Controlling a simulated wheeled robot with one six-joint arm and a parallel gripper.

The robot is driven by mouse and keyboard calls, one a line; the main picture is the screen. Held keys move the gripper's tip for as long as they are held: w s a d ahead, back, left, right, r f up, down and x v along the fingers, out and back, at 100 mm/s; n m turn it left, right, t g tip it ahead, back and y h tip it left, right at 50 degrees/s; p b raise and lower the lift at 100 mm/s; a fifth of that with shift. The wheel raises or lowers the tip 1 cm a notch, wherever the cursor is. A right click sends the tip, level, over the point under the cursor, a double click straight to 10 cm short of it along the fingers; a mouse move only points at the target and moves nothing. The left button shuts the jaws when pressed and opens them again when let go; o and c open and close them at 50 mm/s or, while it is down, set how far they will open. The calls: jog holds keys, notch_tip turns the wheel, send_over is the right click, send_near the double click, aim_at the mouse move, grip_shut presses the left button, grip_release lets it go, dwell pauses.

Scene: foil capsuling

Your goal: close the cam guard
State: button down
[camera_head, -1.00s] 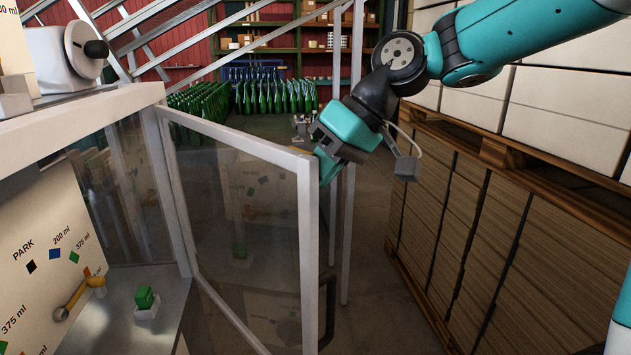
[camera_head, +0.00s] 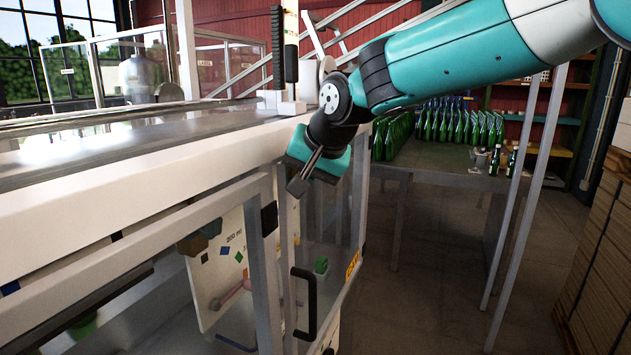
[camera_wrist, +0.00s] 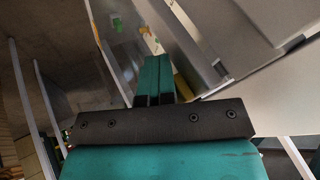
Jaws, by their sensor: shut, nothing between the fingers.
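The cam guard (camera_head: 335,222) is a clear pane in a pale frame, with a black handle (camera_head: 305,303) on its near edge.
The machine's pale top (camera_head: 130,150) fills the left. A framed panel with a black latch (camera_head: 268,218) is just left of the guard. A table (camera_head: 450,165) with green bottles stands behind, thin posts in front of it. Stacked cartons (camera_head: 605,250) are at right; the floor between is clear.

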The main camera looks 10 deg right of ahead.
jog(key=shift+w+a+r, duration=0.25)
jog(key=shift+w+a, duration=0.05)
jog(key=shift+a, duration=0.1)
jog(key=shift+d, duration=0.1)
jog(key=s+d+r+b, duration=0.4)
jog(key=s+d+r, duration=0.25)
jog(key=s, duration=0.25)
jog(key=s+f+n+g+b, duration=0.2)
jog(key=s+f+n+g, duration=0.4)
jog(key=s+f, duration=1.5)
jog(key=s+n, duration=0.3)
jog(key=n, duration=0.1)
jog(key=shift+s+f+y+b, duration=0.2)
jog(key=shift+f+y+b, duration=0.1)
jog(key=shift+f+b, duration=0.1)
